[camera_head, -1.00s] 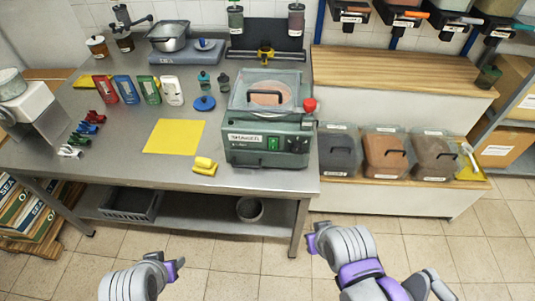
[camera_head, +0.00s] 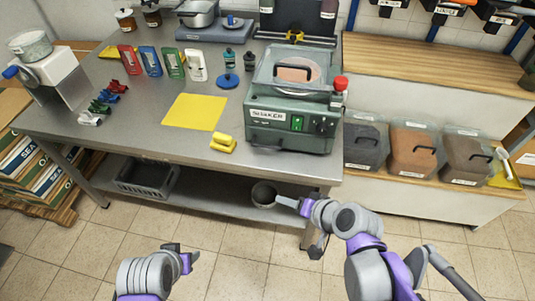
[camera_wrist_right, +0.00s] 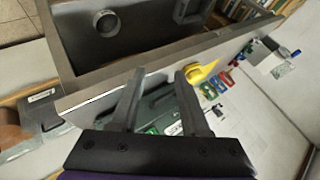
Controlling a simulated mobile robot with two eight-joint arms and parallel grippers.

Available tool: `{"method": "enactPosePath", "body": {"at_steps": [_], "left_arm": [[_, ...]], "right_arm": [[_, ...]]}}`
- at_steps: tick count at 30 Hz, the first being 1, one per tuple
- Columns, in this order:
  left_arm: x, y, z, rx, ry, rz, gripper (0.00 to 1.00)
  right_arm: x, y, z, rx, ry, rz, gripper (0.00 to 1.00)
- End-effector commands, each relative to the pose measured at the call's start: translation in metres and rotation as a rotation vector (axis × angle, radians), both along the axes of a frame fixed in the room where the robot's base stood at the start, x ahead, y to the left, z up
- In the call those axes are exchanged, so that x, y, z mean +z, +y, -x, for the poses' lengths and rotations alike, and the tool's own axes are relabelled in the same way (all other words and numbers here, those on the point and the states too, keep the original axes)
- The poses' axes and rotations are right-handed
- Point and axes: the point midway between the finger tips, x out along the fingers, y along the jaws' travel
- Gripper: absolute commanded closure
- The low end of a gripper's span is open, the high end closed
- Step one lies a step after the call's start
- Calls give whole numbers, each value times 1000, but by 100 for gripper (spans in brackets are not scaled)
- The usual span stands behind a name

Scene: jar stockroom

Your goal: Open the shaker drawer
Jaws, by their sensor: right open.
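The shaker (camera_head: 291,100) is a green box with a clear lid, a black lid handle, a red knob and a label reading SHAKER. It stands at the right end of the steel table. A lit green switch (camera_head: 297,123) is on its front; no open drawer shows. In the right wrist view the shaker (camera_wrist_right: 160,107) is partly hidden behind my fingers. My right gripper (camera_head: 290,203) is in front of and below the table edge, apart from the shaker; its fingers (camera_wrist_right: 158,82) are open and empty. My left gripper (camera_head: 185,254) is low over the floor, its jaw state unclear.
A yellow block (camera_head: 223,143) and yellow mat (camera_head: 194,112) lie left of the shaker. Colored packets stand behind. The table's front edge (camera_head: 200,163) lies between my right gripper and the shaker. Lidded bins (camera_head: 412,151) stand right. A grey crate (camera_head: 147,178) sits on the lower shelf.

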Motion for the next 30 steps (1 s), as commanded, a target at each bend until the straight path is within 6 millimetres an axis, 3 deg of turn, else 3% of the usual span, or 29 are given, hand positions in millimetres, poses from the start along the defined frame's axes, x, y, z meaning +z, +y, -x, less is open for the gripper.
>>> {"method": "enactPosePath", "body": {"at_steps": [1,3,9,12,20,30], "left_arm": [[-23,0,3,0,8,0,50],[-40,0,5,0,13,0,50],[-80,0,6,0,26,0,50],[-92,0,6,0,30,0,50],[-100,0,6,0,33,0,50],[-108,0,6,0,35,0,50]], "right_arm": [[-14,8,-19,-45,-18,-111,54],[-17,15,-46,-112,-46,-273,54],[-28,11,-111,-301,-103,-667,54],[-33,3,-130,-367,-116,-796,54],[-36,-1,-152,-423,-125,-905,54],[-44,29,-204,-419,-124,-903,54]]}}
